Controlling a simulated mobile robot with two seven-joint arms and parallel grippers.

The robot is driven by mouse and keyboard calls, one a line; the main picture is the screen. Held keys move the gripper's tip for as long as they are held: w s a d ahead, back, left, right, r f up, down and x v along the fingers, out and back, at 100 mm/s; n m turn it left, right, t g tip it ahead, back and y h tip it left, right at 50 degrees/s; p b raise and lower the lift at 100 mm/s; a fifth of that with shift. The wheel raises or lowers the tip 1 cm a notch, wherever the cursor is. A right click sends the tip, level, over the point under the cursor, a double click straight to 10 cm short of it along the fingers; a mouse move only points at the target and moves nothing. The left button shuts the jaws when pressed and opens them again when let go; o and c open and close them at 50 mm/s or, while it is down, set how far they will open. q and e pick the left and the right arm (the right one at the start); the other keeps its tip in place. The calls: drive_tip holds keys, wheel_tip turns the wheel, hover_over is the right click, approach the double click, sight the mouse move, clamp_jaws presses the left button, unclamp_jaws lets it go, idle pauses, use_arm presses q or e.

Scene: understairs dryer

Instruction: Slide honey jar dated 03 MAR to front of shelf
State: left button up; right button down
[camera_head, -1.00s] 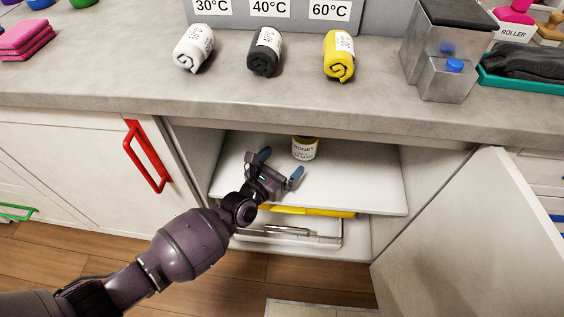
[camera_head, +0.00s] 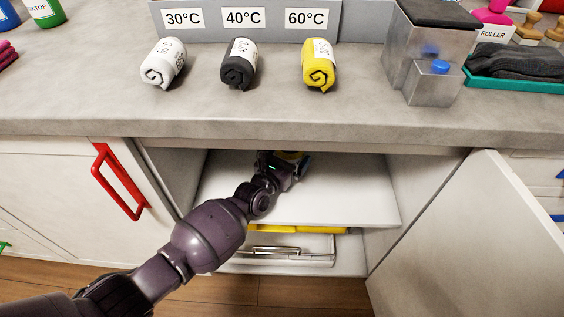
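The honey jar (camera_head: 290,156) stands on the upper shelf (camera_head: 345,190) of the open cabinet, far back under the counter. Only a yellowish part of it shows; my gripper hides the rest, and its date cannot be read. My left gripper (camera_head: 285,165) reaches in over the shelf, right in front of the jar. Its fingers are spread, one to the left and one to the right of the jar. I cannot tell whether they touch it. My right gripper is out of view.
The cabinet door (camera_head: 480,240) stands open on the right. The counter edge (camera_head: 330,135) overhangs the shelf. A lower shelf holds yellow items (camera_head: 300,229) and a metal-handled tray (camera_head: 290,250). A red handle (camera_head: 120,182) is at left. The upper shelf's right side is clear.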

use_arm(q)
drive_tip(key=shift+w+d, duration=0.15)
drive_tip(key=shift+w, duration=0.1)
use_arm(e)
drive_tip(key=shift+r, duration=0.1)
